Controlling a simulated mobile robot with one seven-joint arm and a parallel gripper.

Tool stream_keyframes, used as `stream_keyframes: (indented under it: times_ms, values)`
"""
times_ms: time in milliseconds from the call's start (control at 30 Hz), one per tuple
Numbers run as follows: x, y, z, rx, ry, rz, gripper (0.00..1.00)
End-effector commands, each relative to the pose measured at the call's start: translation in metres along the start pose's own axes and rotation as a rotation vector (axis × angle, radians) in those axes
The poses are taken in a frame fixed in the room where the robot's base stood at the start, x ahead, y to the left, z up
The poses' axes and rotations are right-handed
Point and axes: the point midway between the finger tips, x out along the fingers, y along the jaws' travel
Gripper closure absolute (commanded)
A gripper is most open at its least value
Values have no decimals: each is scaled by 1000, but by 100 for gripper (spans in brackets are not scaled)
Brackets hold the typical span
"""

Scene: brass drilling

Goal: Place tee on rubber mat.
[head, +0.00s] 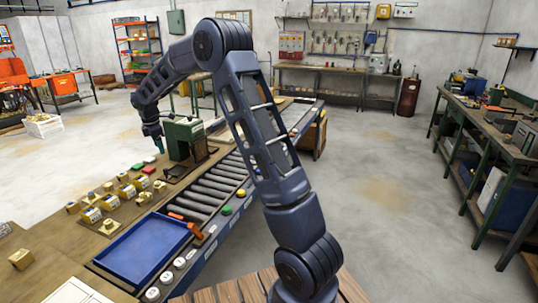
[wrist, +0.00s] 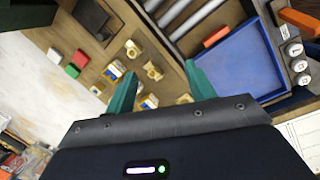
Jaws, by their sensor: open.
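Several small brass fittings stand on the wooden bench; one that looks like a tee (wrist: 153,70) lies ahead of my gripper (wrist: 160,86) in the wrist view. I cannot tell for certain which fitting is the tee. In the head view, my gripper (head: 157,143) hangs above the bench beside the green machine. Its teal fingers are apart, with nothing held between them.
The green machine (head: 184,137) stands on the bench. White labelled boxes (head: 91,214) are among the fittings, with red and green blocks (head: 149,169) nearby. A blue tray (head: 145,249) and a roller conveyor (head: 205,194) lie to the right of the fittings.

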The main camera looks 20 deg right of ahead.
Motion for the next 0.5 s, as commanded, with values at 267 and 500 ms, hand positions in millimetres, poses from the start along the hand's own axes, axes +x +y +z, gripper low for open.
stream_keyframes:
  times_ms: [267,500]
  values:
    - [-70,-64,68,293,9,37,46]
    - [-116,-128,116,547,25,65,46]
